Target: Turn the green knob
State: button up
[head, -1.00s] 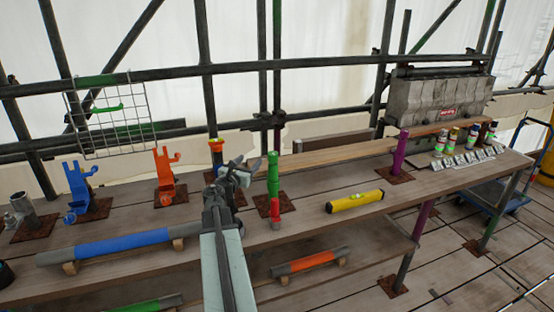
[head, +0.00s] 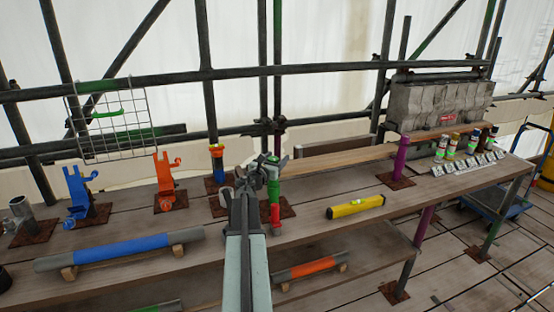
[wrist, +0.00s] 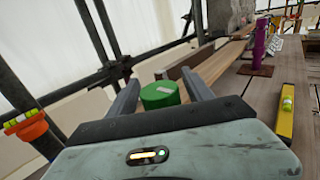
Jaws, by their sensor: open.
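The green knob (wrist: 160,95) tops an upright post on the bench. In the wrist view its round green top sits between the two open fingers of my gripper (wrist: 163,92), with a gap on the left side; contact on the right cannot be told.
A yellow level (head: 355,206) lies right of the post, and a purple post (head: 400,157) stands beyond it. An orange-topped blue post (head: 217,163) stands close on the left. Orange (head: 165,180) and blue (head: 78,190) clamps stand further left. A blue-sleeved pipe (head: 120,248) lies in front.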

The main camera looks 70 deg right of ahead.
grip_shut()
jog(key=shift+a+n+t, duration=0.1)
jog(key=shift+n+t, duration=0.2)
jog(key=shift+t, duration=0.1)
jog(key=n+t, duration=0.1)
jog(key=t, duration=0.1)
jog(key=n+t, duration=0.1)
jog(key=t, duration=0.1)
jog(key=shift+w+n, duration=0.25)
jog(key=shift+n, duration=0.05)
jog(key=n+t+y, duration=0.1)
jog(key=t, duration=0.1)
jog(key=w+n+t+y, duration=0.1)
jog(key=n+t, duration=0.1)
jog(key=t, duration=0.1)
jog(key=shift+n, duration=0.3)
jog(key=n+t+y, duration=0.4)
jog(key=t, duration=0.1)
jog(key=w+a+n+t+y, duration=0.1)
jog(key=n+t+y, duration=0.1)
jog(key=shift+y, duration=0.4)
jog(key=shift+w+a+n+t+y, duration=0.15)
jog(key=shift+a+n+y, duration=0.35)
jog(key=shift+n+y, duration=1.9)
jog(key=shift+a+n+t+y, duration=0.4)
jog(key=shift+n+y, duration=1.05)
jog(key=shift+y, duration=1.8)
jog(key=shift+w+a+n+t+y, duration=0.1)
jog(key=shift+a+n+y, duration=0.5)
jog(key=shift+n+y, duration=1.8)
